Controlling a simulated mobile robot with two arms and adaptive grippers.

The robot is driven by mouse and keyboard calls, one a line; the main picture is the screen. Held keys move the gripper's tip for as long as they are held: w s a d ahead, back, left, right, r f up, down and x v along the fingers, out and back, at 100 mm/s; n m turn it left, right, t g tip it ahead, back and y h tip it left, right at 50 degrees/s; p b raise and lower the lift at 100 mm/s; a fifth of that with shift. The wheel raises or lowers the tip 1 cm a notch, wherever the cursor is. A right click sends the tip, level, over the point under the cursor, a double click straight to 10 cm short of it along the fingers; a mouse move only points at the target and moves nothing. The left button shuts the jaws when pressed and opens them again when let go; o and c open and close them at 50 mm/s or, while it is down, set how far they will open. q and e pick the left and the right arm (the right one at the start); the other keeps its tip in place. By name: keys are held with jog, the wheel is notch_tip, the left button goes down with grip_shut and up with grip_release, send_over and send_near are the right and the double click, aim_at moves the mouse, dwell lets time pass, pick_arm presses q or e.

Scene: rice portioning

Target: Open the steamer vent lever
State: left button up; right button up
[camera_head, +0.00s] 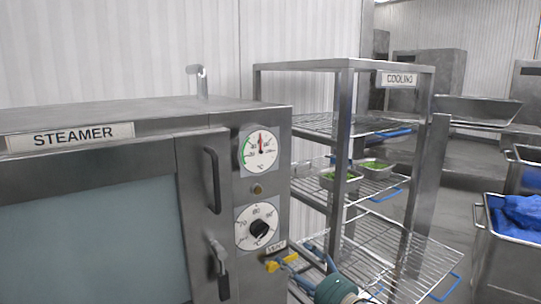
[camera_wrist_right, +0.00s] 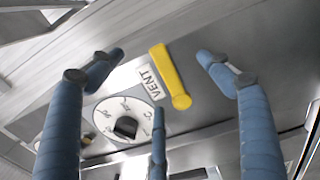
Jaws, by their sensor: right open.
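The steamer (camera_head: 85,140) fills the left of the head view. Its yellow vent lever (camera_head: 282,262) is low on the right edge of the front panel, just below the VENT label (camera_head: 276,247). In the right wrist view the yellow lever (camera_wrist_right: 169,75) lies beside the VENT label (camera_wrist_right: 151,81). My right gripper (camera_head: 300,263) is close to the lever, at its right in the head view. In the right wrist view its blue fingers (camera_wrist_right: 160,58) are spread open, with the lever between them and no finger visibly gripping it. My left gripper is not in view.
Above the lever are a dial knob (camera_head: 259,229), a gauge (camera_head: 261,148) and the door handle (camera_head: 212,180). The wire cooling rack (camera_head: 346,130) stands close to the right, with green-filled trays (camera_head: 340,181). A bin with blue cloth (camera_head: 518,215) is at far right.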

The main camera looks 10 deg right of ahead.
jog(key=v, duration=0.4)
jog(key=shift+s+d+p, duration=0.1)
jog(key=shift+s+p, duration=0.15)
jog(key=shift+p, duration=0.05)
